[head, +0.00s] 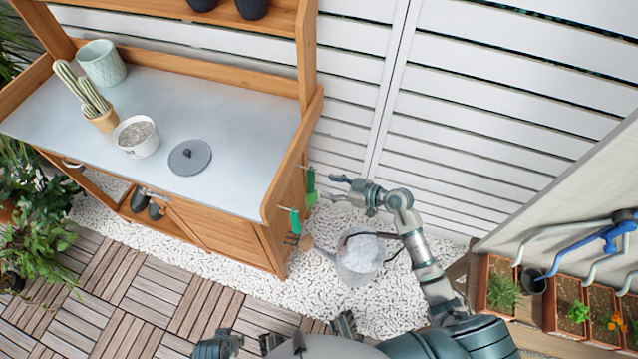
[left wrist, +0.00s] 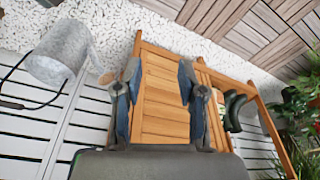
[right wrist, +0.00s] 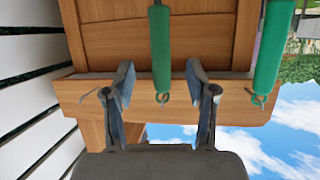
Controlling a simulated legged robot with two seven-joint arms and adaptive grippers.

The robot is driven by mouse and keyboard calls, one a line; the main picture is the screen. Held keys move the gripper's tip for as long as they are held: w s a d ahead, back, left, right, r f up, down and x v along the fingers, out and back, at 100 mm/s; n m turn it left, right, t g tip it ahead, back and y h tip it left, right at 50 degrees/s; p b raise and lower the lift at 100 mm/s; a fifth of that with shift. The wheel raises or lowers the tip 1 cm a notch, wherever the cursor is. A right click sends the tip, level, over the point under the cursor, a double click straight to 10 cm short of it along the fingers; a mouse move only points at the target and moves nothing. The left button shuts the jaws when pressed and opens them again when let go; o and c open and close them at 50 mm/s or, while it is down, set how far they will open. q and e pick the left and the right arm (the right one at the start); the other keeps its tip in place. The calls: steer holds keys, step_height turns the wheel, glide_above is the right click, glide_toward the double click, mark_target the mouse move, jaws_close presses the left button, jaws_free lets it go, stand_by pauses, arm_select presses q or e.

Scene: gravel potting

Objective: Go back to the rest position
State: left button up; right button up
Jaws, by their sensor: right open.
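My right gripper (head: 338,187) is open beside the right side of the wooden potting bench, near the green-handled tools hanging there. In the right wrist view, its fingers (right wrist: 158,72) are spread apart with nothing held. One green handle (right wrist: 161,50) shows between and beyond them, and another green handle (right wrist: 272,50) is to the right. In the left wrist view, my left gripper (left wrist: 158,75) is open and empty, with the bench's wooden side beyond it.
The bench top (head: 240,120) carries a cactus pot (head: 104,121), a white gravel-filled pot (head: 136,137), a grey disc (head: 189,157) and a pale green pot (head: 101,64). Planters (head: 550,300) stand at right.

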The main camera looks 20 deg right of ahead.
steer(key=v, duration=0.6)
steer(key=shift+s+d, duration=0.15)
steer(key=shift+d, duration=0.05)
steer(key=shift+r, duration=0.1)
